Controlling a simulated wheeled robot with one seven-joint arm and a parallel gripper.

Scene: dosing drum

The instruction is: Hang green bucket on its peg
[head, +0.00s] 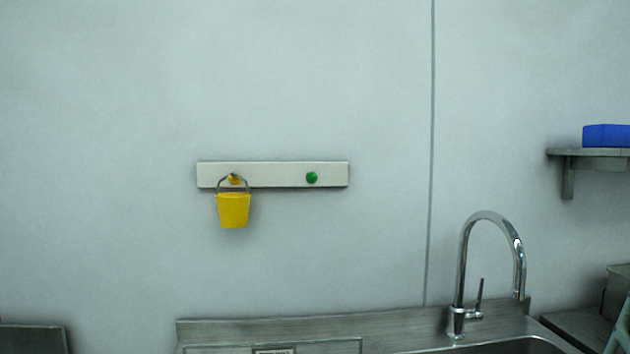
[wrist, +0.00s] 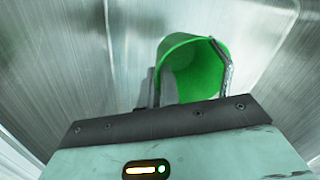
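The green bucket (wrist: 195,70) shows in the wrist view, just beyond the dark front edge of my gripper (wrist: 166,108). Its open mouth faces the camera and its grey handle (wrist: 225,66) runs along the right of the rim. My gripper's body hides the lower part of the bucket, and the fingers are mostly hidden, so I cannot tell whether they hold it. The green peg (head: 312,178) is bare, on the right of the pale rail (head: 272,181) in the head view. Neither the bucket nor my gripper shows in the head view.
A yellow bucket (head: 233,210) hangs by its handle from the yellow peg (head: 234,179) at the rail's left. Below stand a steel sink (head: 500,346) and a tall curved tap (head: 462,270). A shelf (head: 568,154) with a blue box (head: 606,136) is at right.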

